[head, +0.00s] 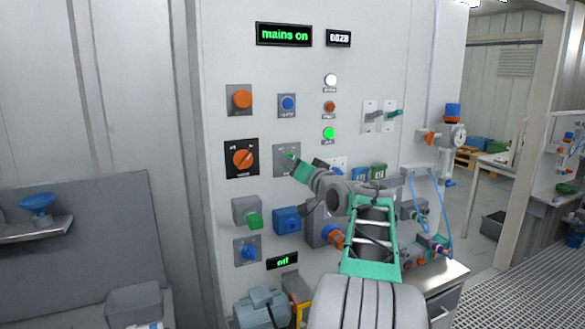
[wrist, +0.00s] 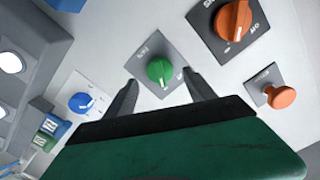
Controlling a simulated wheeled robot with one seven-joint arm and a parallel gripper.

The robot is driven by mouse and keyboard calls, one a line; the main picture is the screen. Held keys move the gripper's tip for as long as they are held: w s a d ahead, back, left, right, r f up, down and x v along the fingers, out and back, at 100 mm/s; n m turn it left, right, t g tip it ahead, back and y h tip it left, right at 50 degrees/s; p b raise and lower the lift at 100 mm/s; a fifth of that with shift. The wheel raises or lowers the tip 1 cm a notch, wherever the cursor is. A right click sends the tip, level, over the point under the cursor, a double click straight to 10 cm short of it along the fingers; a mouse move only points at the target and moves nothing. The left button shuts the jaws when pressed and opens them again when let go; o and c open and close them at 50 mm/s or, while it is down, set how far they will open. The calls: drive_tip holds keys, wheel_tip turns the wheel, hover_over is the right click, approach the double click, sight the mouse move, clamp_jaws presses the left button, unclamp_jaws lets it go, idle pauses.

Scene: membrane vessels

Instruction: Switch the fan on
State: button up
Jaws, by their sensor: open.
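A green rotary knob (wrist: 160,70) on a grey square plate (head: 282,152) sits on the panel, right of an orange rotary knob (head: 243,159) on a black plate. My gripper (head: 293,163) is open in front of the green knob and partly covers it in the head view. In the wrist view, my gripper's (wrist: 161,78) two dark fingers stand either side of the green knob, with gaps. The knob's label is too small to read. I cannot tell which control is the fan's. A green display (head: 282,261) low on the panel reads "off".
The upper display (head: 284,34) reads "mains on". A green lamp (head: 329,132) is lit. An orange button (head: 242,99), a blue button (head: 287,103) and a green-handled control (head: 250,216) surround the area. A blue knob (wrist: 82,102) on a white plate is nearby.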

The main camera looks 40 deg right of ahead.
drive_tip(key=b+v, duration=0.1)
drive_tip(key=v, duration=0.4)
drive_tip(key=shift+s, duration=0.1)
